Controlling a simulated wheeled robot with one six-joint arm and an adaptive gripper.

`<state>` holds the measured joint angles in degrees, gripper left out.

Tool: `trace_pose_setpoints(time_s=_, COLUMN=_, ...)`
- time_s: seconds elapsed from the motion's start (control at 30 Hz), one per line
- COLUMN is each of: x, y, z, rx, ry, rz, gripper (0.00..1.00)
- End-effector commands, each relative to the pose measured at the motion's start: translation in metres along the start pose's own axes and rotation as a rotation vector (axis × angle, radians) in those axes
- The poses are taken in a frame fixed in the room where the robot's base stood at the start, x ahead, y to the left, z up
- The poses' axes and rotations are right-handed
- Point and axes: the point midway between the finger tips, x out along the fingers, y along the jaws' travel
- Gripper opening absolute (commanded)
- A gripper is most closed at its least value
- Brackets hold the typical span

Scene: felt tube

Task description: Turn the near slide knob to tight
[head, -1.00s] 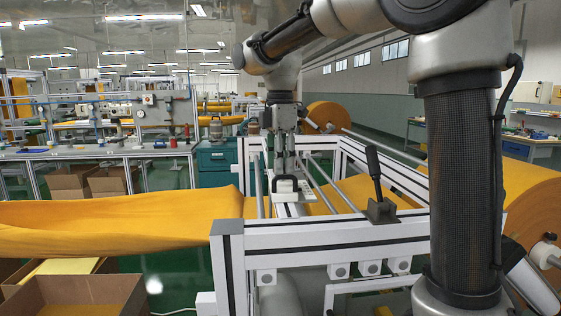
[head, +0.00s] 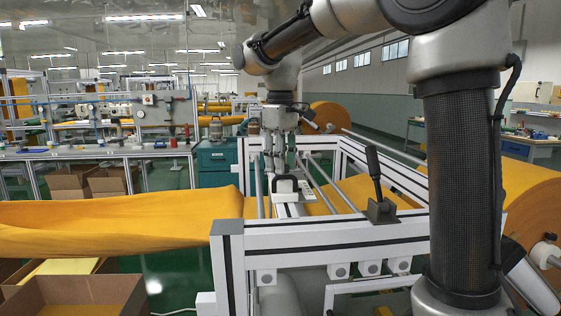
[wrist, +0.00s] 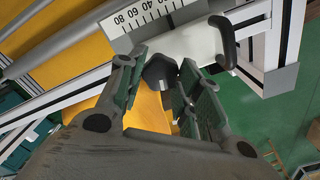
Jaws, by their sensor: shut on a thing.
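A dark faceted knob (wrist: 160,72) shows in the wrist view between the two fingers of my gripper (wrist: 162,84). The fingers are closed on it, one pad on each side. The knob sits beside a white slide block (wrist: 190,42) with a black bow handle (wrist: 229,42). A printed scale (wrist: 140,14) with 80, 60 and 40 runs next to the block. In the head view my gripper (head: 281,170) points down over the slide block (head: 284,186) on the frame's rail. The fingers hide the knob there, and I see no tight mark.
The white-edged frame (head: 330,237) surrounds the slide. A black lever (head: 375,172) stands on its near right bar, close to my arm. Orange felt (head: 120,220) passes through the frame from the left. Metal rods (head: 318,180) lie right of the gripper.

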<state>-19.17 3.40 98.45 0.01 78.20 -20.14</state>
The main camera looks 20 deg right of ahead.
Motion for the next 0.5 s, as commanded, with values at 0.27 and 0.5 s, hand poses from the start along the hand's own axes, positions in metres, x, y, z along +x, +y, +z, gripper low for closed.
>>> trace_pose_setpoints(time_s=0.27, x=-0.0007, y=0.0007, z=-0.0006, rx=0.259, ry=0.003, rz=0.001, gripper=0.11)
trace_pose_setpoints(time_s=0.5, x=-0.0008, y=0.0011, z=-0.0005, rx=0.487, ry=0.003, rz=0.001, gripper=0.11)
